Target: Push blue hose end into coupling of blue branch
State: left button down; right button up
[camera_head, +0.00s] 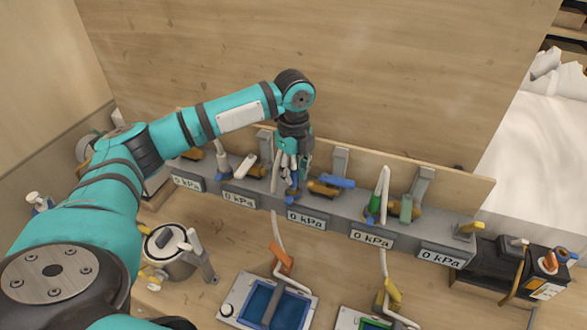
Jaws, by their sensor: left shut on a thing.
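My left arm reaches from the left to the grey manifold (340,226). Its gripper (290,172) points down and is shut, with a blue piece (292,192) at its fingertips that looks like the blue hose end. The pale hose (276,214) runs down from there past an orange clamp (281,257) to the blue-lined tray (228,308). A brass valve with a blue handle (338,182) sits just right of the gripper. The gripper hides the coupling area, so I cannot tell whether the hose end is inside a coupling. My right gripper is not in view.
Several gauges reading 0 kPa line the manifold's front. A green-marked hose (384,185) stands to the right, with a yellow clamp (392,292) below. A metal pot (168,252) stands left, a black pump unit (548,272) right. A wooden wall (330,70) rises behind.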

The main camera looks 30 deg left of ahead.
pick_arm(q)
jog(key=shift+f, duration=0.55)
jog(key=c, duration=1)
grip_release()
jog(key=shift+c, duration=0.2)
jog(key=shift+r, duration=0.1)
notch_tip(320, 180, up, 12)
jog(key=shift+f, duration=0.1)
jog(key=shift+o, duration=0.3)
jog(key=o, duration=1)
